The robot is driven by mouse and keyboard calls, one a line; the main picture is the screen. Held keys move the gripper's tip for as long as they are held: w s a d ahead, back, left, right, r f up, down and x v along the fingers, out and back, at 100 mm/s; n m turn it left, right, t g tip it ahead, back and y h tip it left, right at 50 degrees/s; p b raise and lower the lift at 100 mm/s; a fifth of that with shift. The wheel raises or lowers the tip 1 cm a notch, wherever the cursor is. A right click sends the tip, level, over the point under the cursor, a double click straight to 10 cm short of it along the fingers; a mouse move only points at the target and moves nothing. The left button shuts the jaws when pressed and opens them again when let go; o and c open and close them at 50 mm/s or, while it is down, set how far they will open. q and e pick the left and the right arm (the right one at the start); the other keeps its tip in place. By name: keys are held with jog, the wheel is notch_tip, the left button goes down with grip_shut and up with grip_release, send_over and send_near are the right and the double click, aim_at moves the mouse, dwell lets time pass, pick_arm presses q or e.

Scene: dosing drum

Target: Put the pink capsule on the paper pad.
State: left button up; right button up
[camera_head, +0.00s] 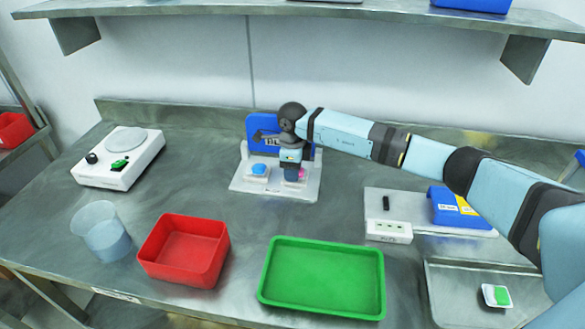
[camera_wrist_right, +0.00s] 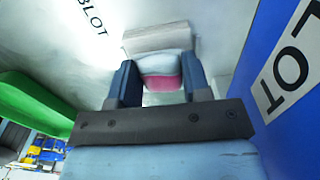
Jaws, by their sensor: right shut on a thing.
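The pink capsule (camera_head: 302,174) is at my right gripper (camera_head: 292,179), over the right part of a white stand with a blue back panel. In the right wrist view, my right gripper (camera_wrist_right: 160,72) is shut on the pink capsule (camera_wrist_right: 162,84), with a whitish part above the pink. A pale block (camera_wrist_right: 157,38), perhaps the paper pad, shows just past the fingertips. I cannot tell whether the capsule touches it. A blue capsule (camera_head: 259,169) sits on a white piece left of the gripper. The left gripper is not in view.
A red bin (camera_head: 152,244), a green tray (camera_head: 322,278) and a clear beaker (camera_head: 101,235) stand in front. A scale (camera_head: 118,160) is at left. A white base with a blue box (camera_head: 450,205) is at right. A shelf (camera_head: 300,12) hangs above.

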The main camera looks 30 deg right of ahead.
jog(key=shift+f, duration=0.2)
jog(key=o, duration=0.9)
jog(key=shift+r, duration=0.15)
notch_tip(320, 180, up, 12)
jog(key=shift+r, duration=0.1)
